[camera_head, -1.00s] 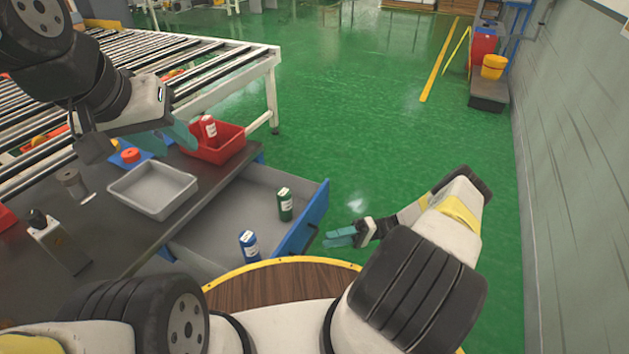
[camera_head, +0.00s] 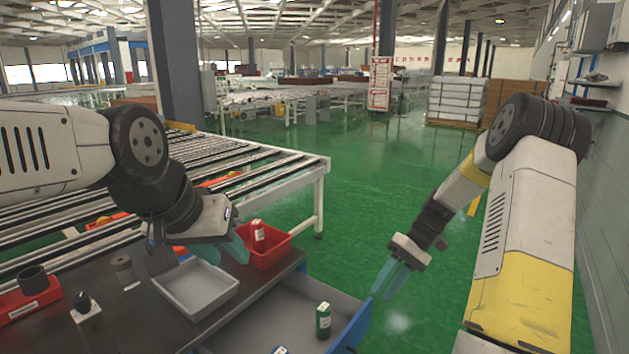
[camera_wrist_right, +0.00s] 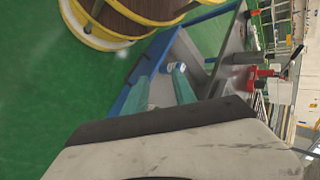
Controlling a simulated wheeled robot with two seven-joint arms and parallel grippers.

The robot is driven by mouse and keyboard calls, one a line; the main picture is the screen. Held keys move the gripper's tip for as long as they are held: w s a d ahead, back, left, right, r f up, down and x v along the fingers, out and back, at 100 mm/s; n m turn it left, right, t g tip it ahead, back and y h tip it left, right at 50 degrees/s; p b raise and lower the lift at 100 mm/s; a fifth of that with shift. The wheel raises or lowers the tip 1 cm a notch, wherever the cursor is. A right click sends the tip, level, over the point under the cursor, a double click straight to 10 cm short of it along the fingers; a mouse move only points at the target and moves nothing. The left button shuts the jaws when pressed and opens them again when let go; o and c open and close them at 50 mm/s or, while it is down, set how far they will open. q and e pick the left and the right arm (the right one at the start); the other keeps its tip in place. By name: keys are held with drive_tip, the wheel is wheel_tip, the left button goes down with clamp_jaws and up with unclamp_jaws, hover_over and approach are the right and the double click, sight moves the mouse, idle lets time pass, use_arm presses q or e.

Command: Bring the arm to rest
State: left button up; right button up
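My left gripper (camera_head: 226,250) hangs over the workbench, in front of the red bin (camera_head: 270,258) and above the back of the grey tray (camera_head: 186,308). Its teal fingers look apart, with nothing seen between them. My right gripper (camera_head: 391,279) points down over the green floor, right of the open drawer (camera_head: 362,325). Its two teal fingers (camera_wrist_right: 163,88) are apart and empty in the right wrist view.
A roller conveyor (camera_head: 318,165) stands behind the bench (camera_head: 130,325). A wall (camera_head: 600,230) runs along the right. The floor between conveyor and wall is open.

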drive_tip(key=s+a+r+m+t+h, duration=0.1)
drive_tip(key=s+r+t+h, duration=0.1)
drive_tip(key=s+r+t, duration=0.3)
drive_tip(key=s+a+r+m+t+h, duration=0.2)
drive_tip(key=s+r+t, duration=0.3)
drive_tip(key=s+r, duration=0.7)
wheel_tip(320, 180, up, 5)
drive_tip(key=shift+s+r+t+h, duration=0.2)
drive_tip(key=shift+t+h, duration=0.1)
drive_tip(key=shift+h, duration=0.3)
